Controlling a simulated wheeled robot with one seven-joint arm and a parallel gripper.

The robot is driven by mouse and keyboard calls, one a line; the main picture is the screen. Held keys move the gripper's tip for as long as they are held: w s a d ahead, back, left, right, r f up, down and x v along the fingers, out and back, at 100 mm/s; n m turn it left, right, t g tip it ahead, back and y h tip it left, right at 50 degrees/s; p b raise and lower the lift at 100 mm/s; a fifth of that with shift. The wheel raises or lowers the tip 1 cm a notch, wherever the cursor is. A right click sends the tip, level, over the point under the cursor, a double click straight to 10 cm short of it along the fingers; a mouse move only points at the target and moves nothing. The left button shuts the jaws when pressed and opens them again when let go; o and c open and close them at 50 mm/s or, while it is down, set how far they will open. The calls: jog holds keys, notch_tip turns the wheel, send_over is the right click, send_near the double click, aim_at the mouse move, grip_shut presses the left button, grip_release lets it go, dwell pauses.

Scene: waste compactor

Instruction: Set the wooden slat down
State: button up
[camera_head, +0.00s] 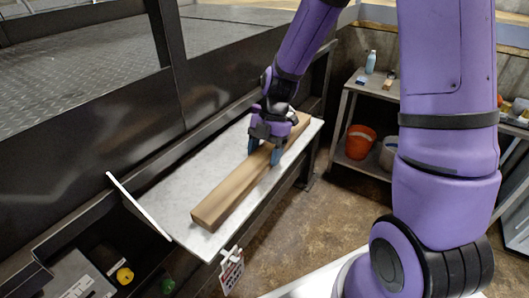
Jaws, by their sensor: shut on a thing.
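The wooden slat (236,193) is a long, light brown bar. It lies lengthwise along a pale metal shelf (171,205), running from the near end toward the far end. My gripper (264,153) points down over the slat's far half, with its blue fingers on either side of it. The gripper is shut on the slat. The slat looks level and very close to the shelf top; I cannot tell whether it touches. Part of the slat's far half is hidden behind the gripper.
A dark compactor wall (90,130) runs along the shelf's left side. A control panel with a yellow knob (125,276) and a hanging tag (231,271) are near the front. A side table (377,88) holds a bottle (371,61), with an orange bucket (360,141) below.

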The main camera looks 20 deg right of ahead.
jog(key=o, duration=1.2)
jog(key=shift+o, duration=0.2)
jog(key=v, duration=1.2)
jog(key=s+d+r+m+t+h, duration=0.1)
jog(key=s+r+m+t, duration=0.3)
jog(key=s+r+m, duration=0.3)
jog(key=s+d+r+m+t+h, duration=0.2)
jog(key=s+r+m, duration=0.5)
jog(key=s+m, duration=0.7)
jog(key=shift+s+d+m+t+h, duration=0.15)
jog(key=shift+s+m+t+h, duration=0.2)
jog(key=shift+m+t, duration=1.05)
jog(key=shift+m+g, duration=0.5)
